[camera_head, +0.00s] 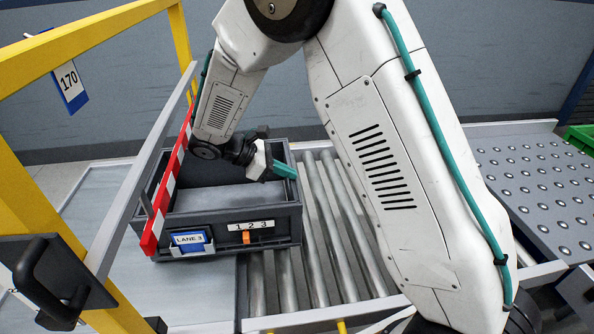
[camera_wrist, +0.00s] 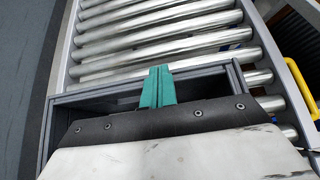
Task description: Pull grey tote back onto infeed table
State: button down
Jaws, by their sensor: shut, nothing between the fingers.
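The grey tote (camera_head: 210,226) is an open box with a blue "LANE 3" card, a "1 2 3" label and an orange tab on its front. Its right part is over the rollers and its left part reaches past them under the striped bar. My gripper (camera_head: 286,171) is shut and empty, with teal fingers at the tote's right wall. In the wrist view the fingers (camera_wrist: 157,88) overlap the tote's wall (camera_wrist: 100,101), and the tips point toward the rollers. I cannot tell whether they touch the wall. My wrist hides part of the tote's inside.
The roller bed (camera_head: 317,215) lies right of the tote, with a ball-top table (camera_head: 540,190) beyond. A red-and-white bar (camera_head: 170,180) and yellow railing (camera_head: 90,35) stand close on the left. A green crate (camera_head: 580,137) is at the far right.

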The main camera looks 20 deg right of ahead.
jog(key=shift+s+a+f, duration=0.1)
jog(key=shift+a+f, duration=0.2)
jog(key=shift+f, duration=0.1)
